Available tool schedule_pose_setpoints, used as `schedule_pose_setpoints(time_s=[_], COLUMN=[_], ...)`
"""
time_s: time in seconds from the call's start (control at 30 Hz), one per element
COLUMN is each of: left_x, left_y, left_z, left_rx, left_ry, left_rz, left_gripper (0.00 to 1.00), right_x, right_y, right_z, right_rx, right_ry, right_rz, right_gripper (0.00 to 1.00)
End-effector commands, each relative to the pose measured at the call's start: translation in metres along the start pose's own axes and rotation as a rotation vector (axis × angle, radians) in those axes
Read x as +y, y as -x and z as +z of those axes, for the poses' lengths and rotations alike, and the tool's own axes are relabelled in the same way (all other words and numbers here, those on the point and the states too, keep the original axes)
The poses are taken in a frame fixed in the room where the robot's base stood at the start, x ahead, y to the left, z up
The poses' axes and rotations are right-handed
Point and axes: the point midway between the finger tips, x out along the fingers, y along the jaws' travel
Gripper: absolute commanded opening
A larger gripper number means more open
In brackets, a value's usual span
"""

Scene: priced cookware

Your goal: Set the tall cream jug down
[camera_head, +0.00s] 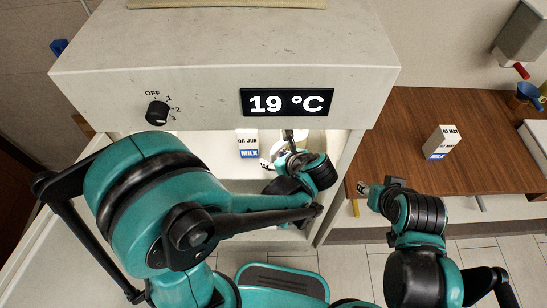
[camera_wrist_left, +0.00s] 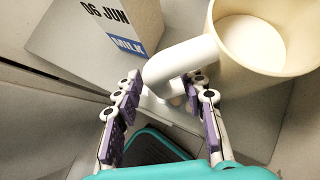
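The tall cream jug (camera_wrist_left: 222,70) is at the upper right of the left wrist view, with white contents in its mouth. Its thick pale handle (camera_wrist_left: 172,66) points toward my left gripper (camera_wrist_left: 165,80). The two purple-padded fingers stand on either side of the handle; whether they press on it cannot be told. In the head view my left gripper (camera_head: 290,160) is inside the lit compartment and largely hides the jug (camera_head: 279,151). The jug's base is out of sight. My right gripper (camera_head: 376,188) is by the wooden counter's left edge, away from the jug; its fingers are unclear.
A milk carton (camera_head: 248,144) marked 06 JUN stands left of the jug, close by; it also shows in the wrist view (camera_wrist_left: 97,28). The cabinet (camera_head: 210,60) reads 19 °C above the opening. Another milk carton (camera_head: 442,142) stands on the wooden counter (camera_head: 400,115).

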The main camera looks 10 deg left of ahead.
Motion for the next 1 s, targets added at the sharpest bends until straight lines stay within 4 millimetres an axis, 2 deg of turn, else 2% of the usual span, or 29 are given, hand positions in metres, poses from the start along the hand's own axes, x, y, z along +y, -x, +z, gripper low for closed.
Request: schedule_pose_setpoints(time_s=[0.27,0.6,0.7,1.0], left_x=[0.000,0.000,0.000,0.000], left_y=[0.003,0.059,0.070,0.076], left_z=[0.002,0.003,0.002,0.001], left_rx=[0.000,0.000,0.000,0.000], left_ry=[0.000,-0.003,-0.001,0.000], left_rz=[0.000,-0.002,-0.002,0.000], left_gripper=[0.40,0.40,0.40,0.40], right_x=[0.000,0.000,0.000,0.000], right_y=[0.003,0.020,0.022,0.023], right_z=[-0.002,-0.014,-0.016,-0.016], right_rx=[0.000,0.000,0.000,0.000], right_ry=[0.000,0.000,0.000,0.000], right_rz=[0.000,0.000,0.000,0.000], right_gripper=[0.40,0.40,0.40,0.40])
